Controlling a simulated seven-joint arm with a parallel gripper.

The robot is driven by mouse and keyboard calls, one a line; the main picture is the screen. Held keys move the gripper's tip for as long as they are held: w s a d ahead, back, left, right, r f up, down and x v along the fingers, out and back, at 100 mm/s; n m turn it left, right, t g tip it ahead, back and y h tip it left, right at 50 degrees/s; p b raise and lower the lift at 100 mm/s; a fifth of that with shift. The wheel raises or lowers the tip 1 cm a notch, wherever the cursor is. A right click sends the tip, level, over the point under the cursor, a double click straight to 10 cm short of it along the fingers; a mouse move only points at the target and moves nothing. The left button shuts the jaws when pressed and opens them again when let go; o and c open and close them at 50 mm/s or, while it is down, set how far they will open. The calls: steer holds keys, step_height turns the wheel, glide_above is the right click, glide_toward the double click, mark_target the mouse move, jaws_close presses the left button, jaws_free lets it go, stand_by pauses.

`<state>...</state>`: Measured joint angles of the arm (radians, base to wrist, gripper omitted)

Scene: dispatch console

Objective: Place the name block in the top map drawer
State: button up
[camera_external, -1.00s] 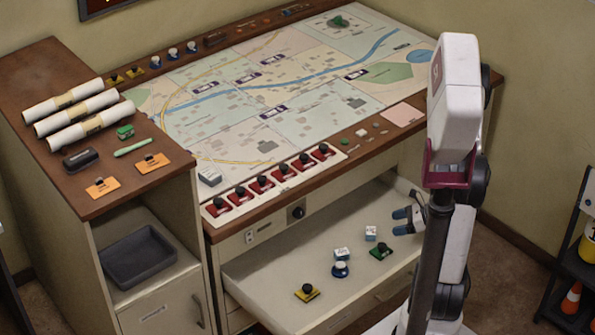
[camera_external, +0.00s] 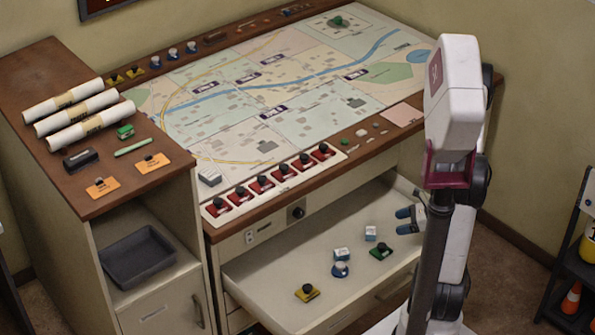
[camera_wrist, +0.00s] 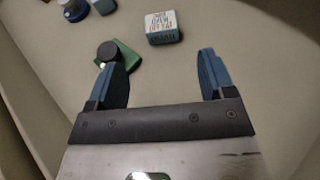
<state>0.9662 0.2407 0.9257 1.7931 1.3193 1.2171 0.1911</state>
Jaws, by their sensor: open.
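The top drawer (camera_external: 272,277) is pulled out below the map. In it lie two small white blocks with blue bases, one farther right (camera_external: 370,233) and one nearer the middle (camera_external: 341,254). The wrist view shows one block (camera_wrist: 164,28) with printed lettering on top, just beyond my fingertips; I cannot read it surely. My gripper (camera_external: 404,221) is over the drawer's right part. It is open and empty in the wrist view (camera_wrist: 163,62). Another small white block (camera_external: 209,178) lies at the map's lower left; I cannot tell which is the name block.
A green piece with a black knob (camera_external: 381,252) lies close to my left fingertip in the wrist view (camera_wrist: 125,55). A blue piece (camera_external: 340,270) and a yellow piece (camera_external: 307,292) are also in the drawer. Red pieces (camera_external: 262,185) line the map's front edge.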

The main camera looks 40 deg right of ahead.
steer(key=shift+r, duration=0.1)
steer(key=w+a+r+n+g+h, duration=0.1)
steer(key=a+r+n+g, duration=0.3)
steer(key=a+r+n, duration=0.55)
steer(key=w+a+r+n+g, duration=0.2)
steer(key=a+r+n+g, duration=0.25)
steer(key=a+r, duration=0.9)
steer(key=s+a+r+n+h, duration=0.4)
steer(key=s+a+r+n, duration=0.2)
steer(key=r, duration=0.6)
steer(key=s+a+r+n+t+h, duration=0.1)
steer(key=s+a+r+n+h, duration=0.3)
steer(key=s+r, duration=0.7)
steer(key=a+r+n, duration=0.1)
steer(key=a+n, duration=0.1)
steer(key=shift+s+n+h, duration=0.3)
steer(key=shift+n+h, duration=0.1)
steer(key=shift+t, duration=0.25)
